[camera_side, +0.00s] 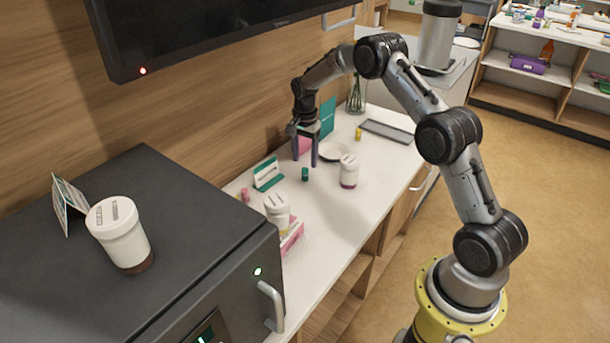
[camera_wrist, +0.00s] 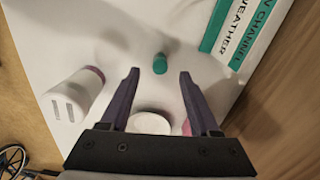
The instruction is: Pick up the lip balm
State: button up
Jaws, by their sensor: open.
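A small green cylinder (camera_side: 305,174) stands on the white counter. It also shows in the wrist view (camera_wrist: 160,63), centred just beyond my fingertips. A pink cylinder (camera_side: 245,195) and a yellow one (camera_side: 358,134) of similar small size are on the counter too. No label is readable, so I cannot tell for certain which is the lip balm. My gripper (camera_side: 304,163) is open and empty, its fingers pointing down just above the green cylinder. In the wrist view the two fingers (camera_wrist: 159,75) are spread wide with nothing between them.
A white cup (camera_side: 349,171) stands right of the green cylinder, and a green-and-white sign (camera_side: 267,174) stands to its left. A round dish (camera_side: 332,151) lies behind, near a pink object (camera_side: 303,145). Another white cup (camera_side: 277,211) sits nearer, by a pink box (camera_side: 292,235).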

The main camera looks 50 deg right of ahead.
aim_at(305, 169)
jog(key=shift+f, duration=2.7)
grip_shut()
